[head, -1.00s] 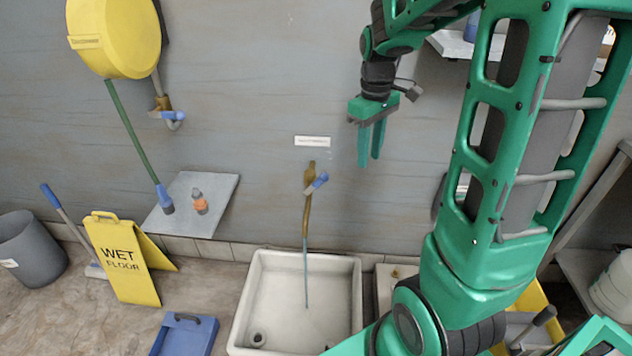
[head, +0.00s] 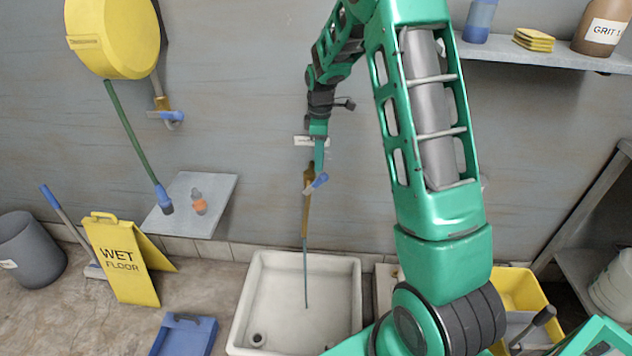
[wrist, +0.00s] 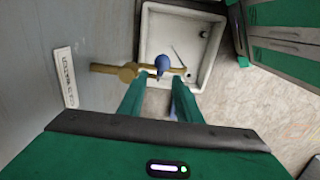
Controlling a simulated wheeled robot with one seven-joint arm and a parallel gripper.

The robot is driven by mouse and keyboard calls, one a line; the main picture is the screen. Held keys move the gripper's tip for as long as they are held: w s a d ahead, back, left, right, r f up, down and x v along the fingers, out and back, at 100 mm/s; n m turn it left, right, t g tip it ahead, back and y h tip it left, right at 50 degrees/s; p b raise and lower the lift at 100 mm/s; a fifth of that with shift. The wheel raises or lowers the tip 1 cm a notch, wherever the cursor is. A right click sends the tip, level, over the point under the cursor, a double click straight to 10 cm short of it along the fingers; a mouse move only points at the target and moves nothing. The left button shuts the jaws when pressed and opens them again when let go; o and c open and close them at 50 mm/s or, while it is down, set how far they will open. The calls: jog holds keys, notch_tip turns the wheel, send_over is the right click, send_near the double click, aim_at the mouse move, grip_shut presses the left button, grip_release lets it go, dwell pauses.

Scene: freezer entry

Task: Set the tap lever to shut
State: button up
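The brass tap (head: 307,205) is on the wall above the white sink (head: 356,300). Its blue lever (head: 317,183) slants up to the right across the tap body. A thin stream of water (head: 306,275) falls from the spout into the sink. My gripper (head: 319,168) points down just above the lever, seen edge-on. In the wrist view, my gripper (wrist: 158,88) has its two fingers apart with nothing between them. The blue lever (wrist: 162,62) shows just beyond the fingertips, about midway between them. I see no contact.
A second tap with a blue lever (head: 172,116) hangs under the yellow hose reel (head: 112,38). A white label (head: 300,140) is on the wall behind my gripper. A yellow wet-floor sign (head: 125,262) stands left of the sink.

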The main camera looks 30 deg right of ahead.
aim_at(318, 178)
notch_tip(318, 178, down, 9)
jog(key=shift+r, duration=0.1)
dwell(0.4)
grip_shut()
jog(key=shift+a, duration=0.25)
jog(key=shift+d, duration=0.15)
